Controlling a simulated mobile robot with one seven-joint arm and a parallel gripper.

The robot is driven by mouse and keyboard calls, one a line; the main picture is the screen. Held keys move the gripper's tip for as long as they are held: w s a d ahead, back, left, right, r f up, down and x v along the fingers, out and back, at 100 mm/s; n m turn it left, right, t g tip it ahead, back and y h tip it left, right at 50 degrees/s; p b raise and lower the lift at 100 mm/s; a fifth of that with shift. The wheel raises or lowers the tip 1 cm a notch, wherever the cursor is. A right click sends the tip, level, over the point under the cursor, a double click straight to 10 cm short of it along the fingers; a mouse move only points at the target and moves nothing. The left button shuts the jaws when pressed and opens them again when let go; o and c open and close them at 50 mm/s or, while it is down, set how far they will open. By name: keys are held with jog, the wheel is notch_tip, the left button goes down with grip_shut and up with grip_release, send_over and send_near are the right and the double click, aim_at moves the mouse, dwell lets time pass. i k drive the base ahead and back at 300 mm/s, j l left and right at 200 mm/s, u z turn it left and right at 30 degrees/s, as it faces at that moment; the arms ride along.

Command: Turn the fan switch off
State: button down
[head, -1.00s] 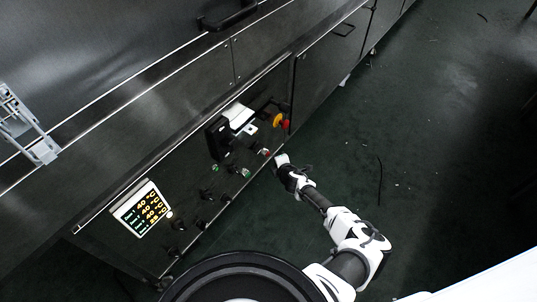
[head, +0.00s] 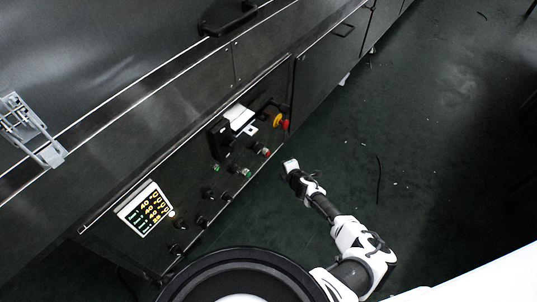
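The control panel (head: 190,210) is on the dark front of the dryer, with several black knobs (head: 208,194), green buttons (head: 217,168) and a red button (head: 264,152). Which of these is the fan switch, and how it is set, cannot be told. My gripper (head: 289,166) is to the right of the panel's buttons, apart from them over the dark floor. It is small in view, and whether its fingers are open or shut cannot be made out.
A lit temperature display (head: 147,210) is at the panel's left. A yellow and red emergency stop (head: 280,121) and a black box (head: 220,140) stick out near its right end. A metal bracket (head: 30,130) is at far left. The floor (head: 420,130) at right is mostly clear.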

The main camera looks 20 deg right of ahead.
aim_at(202, 223)
jog(key=k+l, duration=0.8)
jog(key=l, duration=0.15)
